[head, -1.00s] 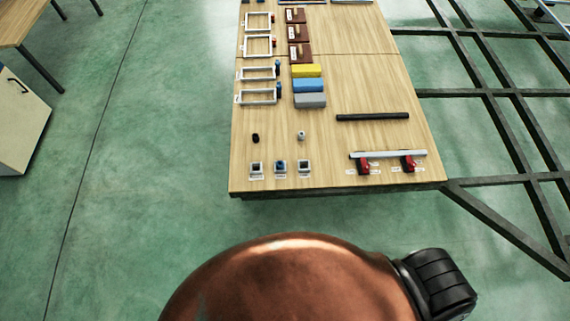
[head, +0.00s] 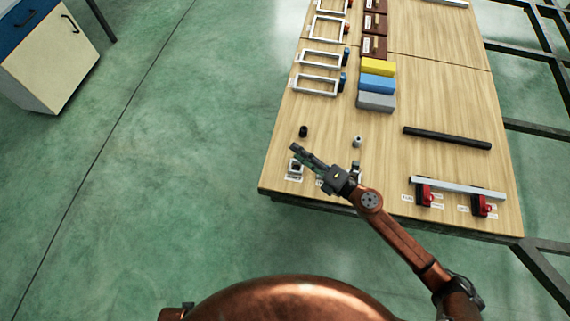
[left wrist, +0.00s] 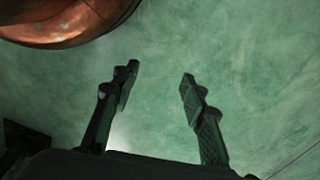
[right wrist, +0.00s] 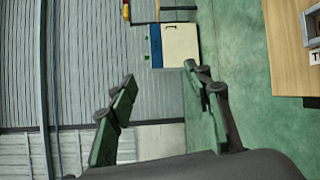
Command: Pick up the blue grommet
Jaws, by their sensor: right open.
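The blue grommet does not show now. In the earlier head frame something blue sat in the middle of three small square holders, and my right arm covers that spot now. A black grommet (head: 303,131) and a pale grey one (head: 357,141) stand on the table. My right gripper (head: 296,153) reaches over the front left table corner, beside the left square holder (head: 296,170). In the right wrist view its fingers (right wrist: 160,73) are apart and empty. My left gripper (left wrist: 160,72) is open and empty above green floor, outside the head view.
The wooden table (head: 440,90) carries white frames (head: 316,86), coloured blocks (head: 377,84), a black bar (head: 447,138) and a light bar (head: 457,187) on red clamps. The dark chassis (head: 535,128) stands right of it. Floor to the left is clear up to a cabinet (head: 50,65).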

